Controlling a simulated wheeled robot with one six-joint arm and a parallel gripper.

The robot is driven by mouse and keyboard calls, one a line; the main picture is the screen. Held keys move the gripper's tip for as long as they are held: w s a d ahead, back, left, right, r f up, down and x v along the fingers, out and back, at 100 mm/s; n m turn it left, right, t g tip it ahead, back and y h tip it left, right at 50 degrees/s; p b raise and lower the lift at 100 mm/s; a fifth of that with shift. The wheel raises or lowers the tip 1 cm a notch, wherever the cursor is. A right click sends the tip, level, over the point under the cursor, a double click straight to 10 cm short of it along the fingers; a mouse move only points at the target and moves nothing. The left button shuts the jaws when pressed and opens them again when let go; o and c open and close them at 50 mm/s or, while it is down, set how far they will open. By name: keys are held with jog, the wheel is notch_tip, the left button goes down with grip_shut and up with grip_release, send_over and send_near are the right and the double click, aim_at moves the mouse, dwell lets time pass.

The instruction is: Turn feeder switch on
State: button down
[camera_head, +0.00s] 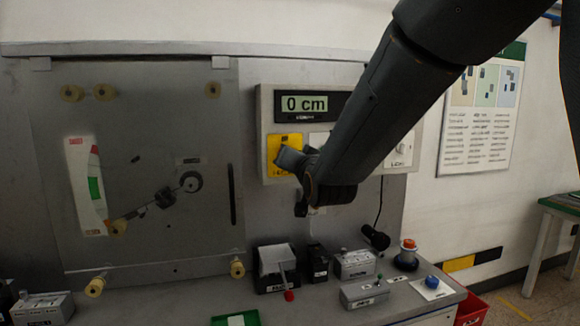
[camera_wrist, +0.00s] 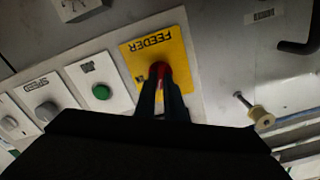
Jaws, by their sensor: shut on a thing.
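The feeder switch has a yellow plate (camera_wrist: 174,44) marked FEEDER, upside down in the wrist view. A red switch lever (camera_wrist: 159,69) stands out from its middle. My gripper (camera_wrist: 161,82) is shut on the red lever, with its two dark fingers on either side of it. In the head view the yellow plate (camera_head: 284,153) sits on the control panel below the display, and my gripper (camera_head: 290,160) reaches in front of it. My arm and gripper hide the lever there, and its on or off position cannot be told.
The display (camera_head: 304,103) reads 0 cm. A green button (camera_wrist: 101,92) and a SPEED knob (camera_wrist: 46,111) sit beside the feeder plate. Several boxes, a red lever (camera_head: 289,295) and a red-topped button (camera_head: 408,250) stand on the bench below. A wall poster (camera_head: 482,115) hangs at right.

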jog(key=shift+d+f+m+b, duration=0.1)
jog(key=shift+f+m+b, duration=0.05)
jog(key=shift+m+b, duration=3.15)
jog(key=shift+f+m+b, duration=0.1)
jog(key=shift+m+b, duration=3)
jog(key=shift+b, duration=0.25)
jog(key=c, duration=1.8)
grip_release()
jog(key=shift+c, duration=0.2)
jog(key=b+v, duration=0.1)
jog(key=v, duration=0.6)
jog(key=shift+s, duration=0.4)
jog(key=shift+d+r, duration=0.1)
jog(key=shift+d, duration=0.05)
